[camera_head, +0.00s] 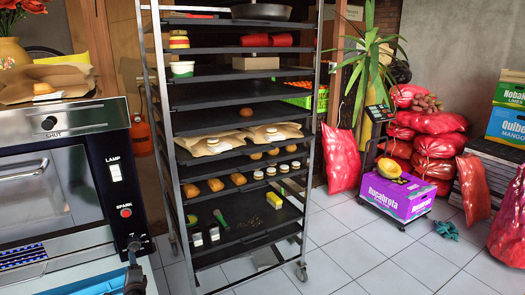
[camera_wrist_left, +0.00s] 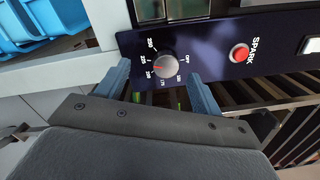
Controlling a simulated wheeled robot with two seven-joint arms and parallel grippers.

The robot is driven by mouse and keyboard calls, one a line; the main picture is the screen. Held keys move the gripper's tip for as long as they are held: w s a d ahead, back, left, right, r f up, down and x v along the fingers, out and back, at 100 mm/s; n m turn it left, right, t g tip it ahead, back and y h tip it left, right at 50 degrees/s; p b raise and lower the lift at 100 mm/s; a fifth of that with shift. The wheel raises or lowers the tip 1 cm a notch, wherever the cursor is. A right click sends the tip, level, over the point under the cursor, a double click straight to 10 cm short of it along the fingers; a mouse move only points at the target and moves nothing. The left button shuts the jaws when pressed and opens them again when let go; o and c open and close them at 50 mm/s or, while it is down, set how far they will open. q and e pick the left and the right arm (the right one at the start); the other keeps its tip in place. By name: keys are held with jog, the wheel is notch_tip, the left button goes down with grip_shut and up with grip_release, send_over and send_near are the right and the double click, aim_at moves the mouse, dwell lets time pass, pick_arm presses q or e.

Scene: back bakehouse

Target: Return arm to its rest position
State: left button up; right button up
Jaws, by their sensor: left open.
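My left gripper (camera_head: 135,276) shows at the bottom left of the head view, low at the oven's black control panel (camera_head: 118,180). In the left wrist view, my left gripper (camera_wrist_left: 160,72) is open, with its two blue-grey fingers apart. A dial knob (camera_wrist_left: 166,66) with numbers around it lies between the fingertips in the picture. I cannot tell whether the fingers touch it. No held object shows between the fingers. The red SPARK button (camera_wrist_left: 240,53) is to the right of the knob. My right gripper is in neither view.
The oven (camera_head: 45,190) fills the left side. A tall wheeled rack (camera_head: 160,130) with baked goods and jars stands close to its right. Blue crates (camera_wrist_left: 25,22) show at the wrist view's top left. A purple box (camera_head: 395,197) stands farther right; tiled floor between is clear.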

pick_arm(q)
jog(key=s+d+r+n+g+h+p, duration=0.2)
jog(key=s+d+n+g+h+p, duration=0.65)
jog(key=s+d, duration=2.6)
jog(key=s+d+f+n+g+h, duration=0.1)
jog(key=s+n+g, duration=0.1)
jog(key=s, duration=0.4)
jog(key=s+d+f+n+g+h+b, duration=0.1)
jog(key=s+f+n+g+h, duration=0.1)
jog(key=s, duration=0.4)
jog(key=shift+s+d+n+g, duration=0.15)
jog(key=shift+d+n+g, duration=0.1)
jog(key=shift+n+g, duration=0.1)
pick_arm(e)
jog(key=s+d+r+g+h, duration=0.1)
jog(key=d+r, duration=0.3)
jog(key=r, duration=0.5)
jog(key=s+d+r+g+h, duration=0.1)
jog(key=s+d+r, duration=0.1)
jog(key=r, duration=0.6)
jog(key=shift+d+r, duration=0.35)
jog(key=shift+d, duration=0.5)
